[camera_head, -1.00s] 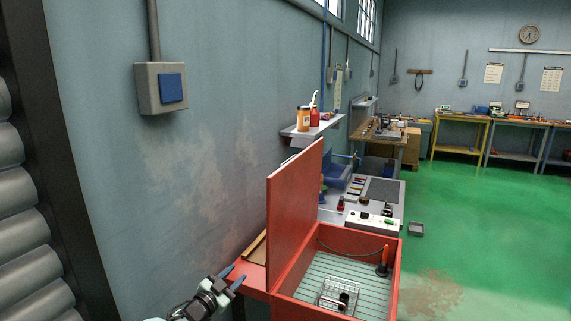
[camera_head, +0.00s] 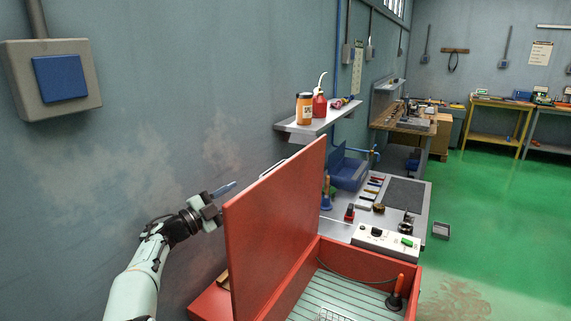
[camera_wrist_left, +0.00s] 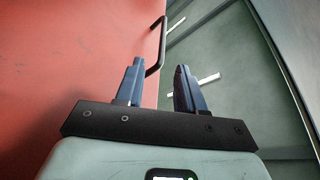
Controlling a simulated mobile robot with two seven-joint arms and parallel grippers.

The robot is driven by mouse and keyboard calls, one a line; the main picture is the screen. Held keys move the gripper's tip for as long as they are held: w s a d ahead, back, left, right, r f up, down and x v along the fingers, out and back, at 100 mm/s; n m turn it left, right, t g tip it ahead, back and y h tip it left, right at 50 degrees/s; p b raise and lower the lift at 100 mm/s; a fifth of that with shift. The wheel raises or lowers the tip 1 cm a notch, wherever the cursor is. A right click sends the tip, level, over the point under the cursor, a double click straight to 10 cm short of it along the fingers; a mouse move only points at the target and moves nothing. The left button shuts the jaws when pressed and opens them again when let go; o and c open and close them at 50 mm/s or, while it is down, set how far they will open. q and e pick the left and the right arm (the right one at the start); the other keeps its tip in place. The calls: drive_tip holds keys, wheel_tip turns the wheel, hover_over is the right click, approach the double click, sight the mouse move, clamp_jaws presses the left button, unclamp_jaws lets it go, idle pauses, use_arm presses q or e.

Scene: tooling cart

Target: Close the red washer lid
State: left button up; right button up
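The red washer lid (camera_head: 275,215) stands upright, open, along the left side of the red washer (camera_head: 400,279). In the left wrist view the lid (camera_wrist_left: 75,70) fills the left side, with a dark bar handle (camera_wrist_left: 159,45) at its edge. My left gripper (camera_head: 227,190) is on the wall side of the lid, near its upper near corner; the lid hides part of it. My right gripper is out of view.
The wall (camera_head: 170,110) is close behind my left arm. A shelf (camera_head: 318,122) with bottles juts out above the lid's far end. A bench with a white control box (camera_head: 388,243) stands beyond the washer.

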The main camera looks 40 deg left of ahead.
sight(267, 172)
use_arm(q)
drive_tip(key=p+x, duration=0.1)
drive_tip(key=x, duration=0.3)
drive_tip(key=p+x, duration=0.2)
drive_tip(key=x, duration=0.2)
drive_tip(key=r+p+x, duration=0.1)
drive_tip(key=p+x, duration=0.1)
drive_tip(key=x, duration=0.2)
drive_tip(key=shift+s+r, duration=0.1)
drive_tip(key=shift+w+d, duration=0.1)
drive_tip(key=shift+w, duration=0.45)
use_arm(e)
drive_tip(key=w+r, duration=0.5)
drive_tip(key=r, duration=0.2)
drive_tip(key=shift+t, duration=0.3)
use_arm(q)
drive_tip(key=shift+s, duration=0.1)
clamp_jaws()
